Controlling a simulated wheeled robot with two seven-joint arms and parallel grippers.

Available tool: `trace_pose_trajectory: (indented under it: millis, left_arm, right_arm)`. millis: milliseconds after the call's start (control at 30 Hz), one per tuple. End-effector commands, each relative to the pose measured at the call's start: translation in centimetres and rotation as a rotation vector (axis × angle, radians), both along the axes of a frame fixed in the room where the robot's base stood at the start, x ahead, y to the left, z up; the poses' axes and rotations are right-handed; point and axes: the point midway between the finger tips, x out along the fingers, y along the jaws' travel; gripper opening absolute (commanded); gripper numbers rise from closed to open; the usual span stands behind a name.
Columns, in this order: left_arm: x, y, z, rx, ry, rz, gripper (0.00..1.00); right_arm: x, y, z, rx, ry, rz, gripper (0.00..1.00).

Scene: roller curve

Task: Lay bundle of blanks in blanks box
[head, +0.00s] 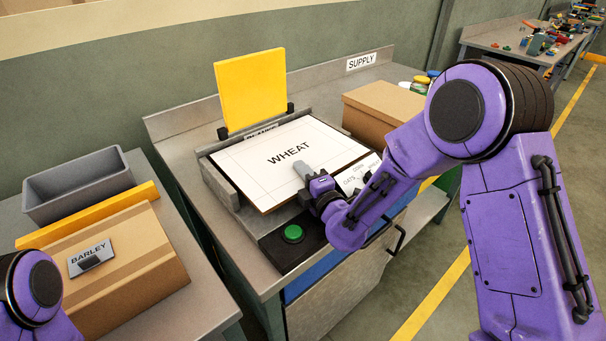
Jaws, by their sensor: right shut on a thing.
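The bundle of blanks (275,155) is a flat white board marked WHEAT with a brown edge. It lies over the blanks box (222,185), a low grey holder on the bench whose sign at the back is partly hidden. The bundle hides the inside of the box, and I cannot tell whether it rests fully down. My right gripper (304,169) is shut on the bundle's near right part, its grey finger lying on top of the white face. My left arm shows at the lower left corner, but its gripper is out of view.
A yellow panel (250,88) stands behind the box. A green button (293,233) sits in front on a black base. A cardboard box (382,108) stands at right near the SUPPLY sign (361,62). A BARLEY carton (125,265) and grey bin (78,185) occupy the left table.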

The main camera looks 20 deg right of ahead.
Motion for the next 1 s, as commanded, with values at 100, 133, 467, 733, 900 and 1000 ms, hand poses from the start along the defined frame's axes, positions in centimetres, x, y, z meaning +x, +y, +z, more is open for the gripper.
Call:
trace_pose_trajectory:
  millis: [100, 133, 467, 733, 900, 1000]
  left_arm:
    - [0.0, 0.0, 0.01, 0.0, 0.0, 0.0, 0.7]
    - [0.0, 0.0, 0.01, 0.0, 0.0, 0.0, 0.7]
    - [0.0, 0.0, -0.22, 0.0, 0.0, 0.0, 0.7]
    - [0.0, -0.01, -0.28, 0.0, 0.0, 0.0, 0.7]
    - [0.0, 0.0, -0.28, 0.0, 0.0, 0.0, 0.7]
    - [0.0, 0.0, -0.28, 0.0, 0.0, 0.0, 0.7]
  right_arm:
    - [0.03, 0.03, 0.06, 0.001, -0.001, 0.001, 0.0]
    - [0.02, 0.04, 0.05, 0.001, -0.001, 0.001, 0.0]
    - [0.08, 0.08, -0.02, 0.001, -0.001, 0.002, 0.0]
    - [0.12, 0.11, 0.05, 0.002, -0.001, 0.003, 0.0]
    - [0.12, 0.11, 0.04, 0.002, -0.001, 0.003, 0.47]
    - [0.13, 0.1, 0.03, 0.002, -0.001, 0.002, 0.47]
